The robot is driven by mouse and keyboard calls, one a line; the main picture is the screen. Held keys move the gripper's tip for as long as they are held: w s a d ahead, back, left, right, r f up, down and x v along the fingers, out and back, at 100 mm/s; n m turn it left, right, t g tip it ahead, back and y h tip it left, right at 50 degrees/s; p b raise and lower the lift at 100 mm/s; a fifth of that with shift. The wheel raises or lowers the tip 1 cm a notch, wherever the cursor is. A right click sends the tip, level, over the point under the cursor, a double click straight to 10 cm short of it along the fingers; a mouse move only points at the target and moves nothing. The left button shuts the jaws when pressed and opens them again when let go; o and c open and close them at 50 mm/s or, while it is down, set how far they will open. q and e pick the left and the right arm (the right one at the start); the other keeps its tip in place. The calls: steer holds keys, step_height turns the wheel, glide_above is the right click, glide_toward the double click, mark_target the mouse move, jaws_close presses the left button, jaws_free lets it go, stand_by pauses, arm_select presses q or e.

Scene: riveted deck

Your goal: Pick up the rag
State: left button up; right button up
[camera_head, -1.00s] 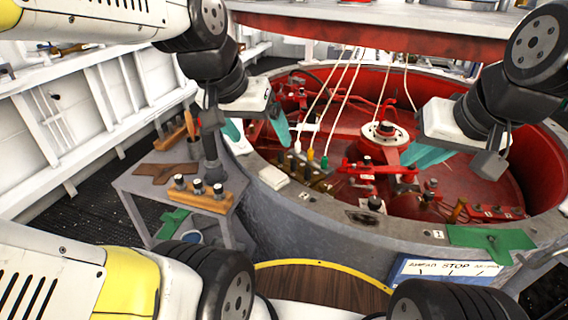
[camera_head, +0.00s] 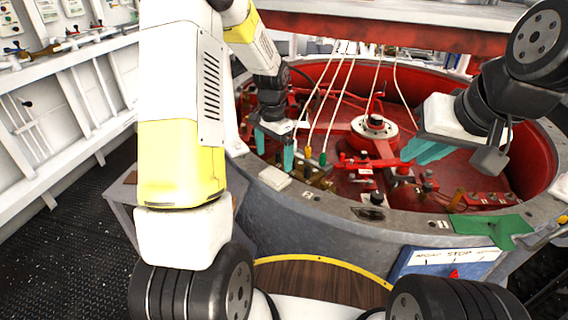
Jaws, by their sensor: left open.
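A green rag (camera_head: 495,230) lies flat and creased on the grey rim of the large round red-lined well, at the right. Part of it hangs over the rim's edge. My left gripper (camera_head: 274,147) points down over the left inner side of the well, its teal fingers apart and nothing between them. It is far to the left of the rag. My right gripper (camera_head: 428,150) is above the well, up and left of the rag and apart from it. Its teal fingers overlap in this view, so their opening is unclear.
The red well (camera_head: 330,105) holds levers, cables and a central hub (camera_head: 374,128). A grey side table (camera_head: 122,196) is mostly hidden behind my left arm. A red-edged shelf (camera_head: 400,32) crosses above.

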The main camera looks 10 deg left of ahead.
mark_target(275, 174)
arm_select(q)
step_height(275, 174, down, 7)
steer(key=shift+w+d+f, duration=0.1)
steer(key=shift+w, duration=0.05)
steer(key=shift+c, duration=0.2)
steer(key=c, duration=1.3)
steer(key=shift+o, duration=0.2)
steer(key=shift+r, duration=0.7)
step_height(275, 174, up, 2)
steer(key=shift+r, duration=0.15)
steer(key=s+d, duration=0.3)
steer(key=s, duration=0.4)
steer(key=s+d+r, duration=0.1)
steer(key=s+d, duration=0.2)
steer(key=s, duration=0.5)
steer(key=shift+r, duration=0.15)
